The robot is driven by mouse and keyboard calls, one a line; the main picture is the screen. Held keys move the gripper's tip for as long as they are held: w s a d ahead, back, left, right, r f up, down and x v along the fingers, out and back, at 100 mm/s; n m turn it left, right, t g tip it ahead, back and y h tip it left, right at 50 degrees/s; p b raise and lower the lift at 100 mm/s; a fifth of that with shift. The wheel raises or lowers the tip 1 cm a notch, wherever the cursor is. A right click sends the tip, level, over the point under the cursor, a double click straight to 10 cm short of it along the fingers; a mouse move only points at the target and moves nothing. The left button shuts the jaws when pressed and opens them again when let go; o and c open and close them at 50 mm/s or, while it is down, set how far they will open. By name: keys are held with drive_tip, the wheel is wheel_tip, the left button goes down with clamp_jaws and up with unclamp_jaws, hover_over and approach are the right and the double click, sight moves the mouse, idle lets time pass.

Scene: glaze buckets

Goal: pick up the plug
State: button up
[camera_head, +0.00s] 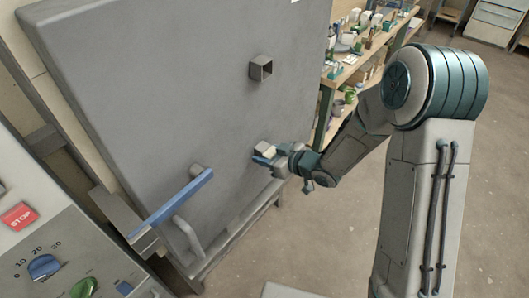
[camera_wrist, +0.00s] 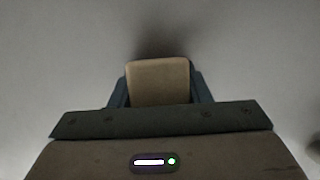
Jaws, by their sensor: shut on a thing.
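The plug (camera_head: 266,148) is a small pale beige block at the face of the large grey door panel, below and right of the centre. In the wrist view the plug (camera_wrist: 158,82) shows as a tan block with rounded corners. My gripper (camera_head: 266,157) is shut on it, with a blue finger on each side. The wrist view shows the two fingers of my gripper (camera_wrist: 160,92) against its left and right sides. A dark shadow lies on the grey surface just beyond the plug. I cannot tell whether the plug is still seated in an opening there.
A square open port (camera_head: 261,68) sticks out of the grey panel (camera_head: 160,90) above the plug. A blue-handled lever (camera_head: 172,203) juts out lower left. A control box (camera_head: 45,250) with a stop button stands at left; shelves (camera_head: 365,50) stand behind.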

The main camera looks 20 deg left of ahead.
drive_tip(key=shift+b, duration=0.3)
drive_tip(key=s+d, duration=0.3)
drive_tip(key=d, duration=0.5)
drive_tip(key=s+d+b, duration=0.1)
drive_tip(key=s+d, duration=0.3)
drive_tip(key=d, duration=0.4)
drive_tip(key=shift+d+r, duration=0.15)
drive_tip(key=shift+d, duration=0.15)
drive_tip(key=s+d+p, duration=0.3)
drive_tip(key=d+p, duration=0.2)
drive_tip(key=d, duration=0.3)
idle(0.6)
